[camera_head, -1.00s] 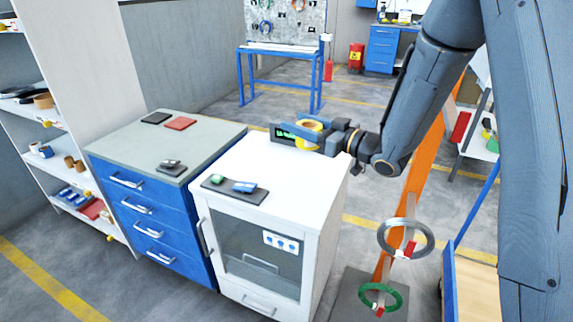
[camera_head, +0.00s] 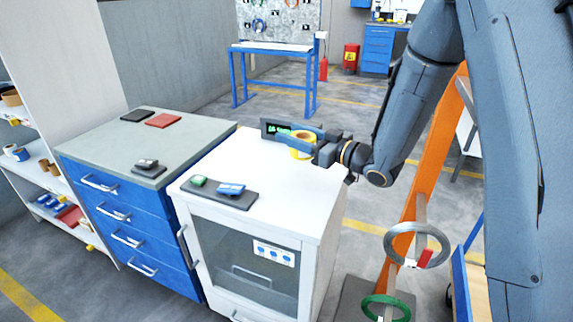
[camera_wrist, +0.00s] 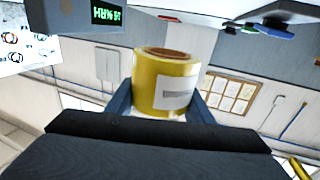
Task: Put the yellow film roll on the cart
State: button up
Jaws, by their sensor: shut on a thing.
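The yellow film roll (camera_head: 301,148) is between the fingers of my gripper (camera_head: 305,142), above or at the far edge of the white cabinet's top. In the wrist view the roll (camera_wrist: 166,82) shows a pale label and a brown core end, with a blue finger on each side. My gripper (camera_wrist: 160,102) is shut on it. A dark box with a green display (camera_head: 277,130) stands just behind the roll; it also shows in the wrist view (camera_wrist: 105,14). A cart with a blue frame and wooden deck (camera_head: 478,292) is partly visible at the lower right, mostly hidden by my arm.
The white cabinet (camera_head: 262,215) carries a dark mat with small green and blue items. A blue drawer unit (camera_head: 122,215) stands to its left. An orange stand (camera_head: 432,150) with hanging rings is right of the cabinet, near my arm. Open floor lies behind.

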jog(key=shift+f+p, duration=0.3)
jog(key=shift+f, duration=3.7)
jog(key=shift+f, duration=0.15)
jog(key=o, duration=1.1)
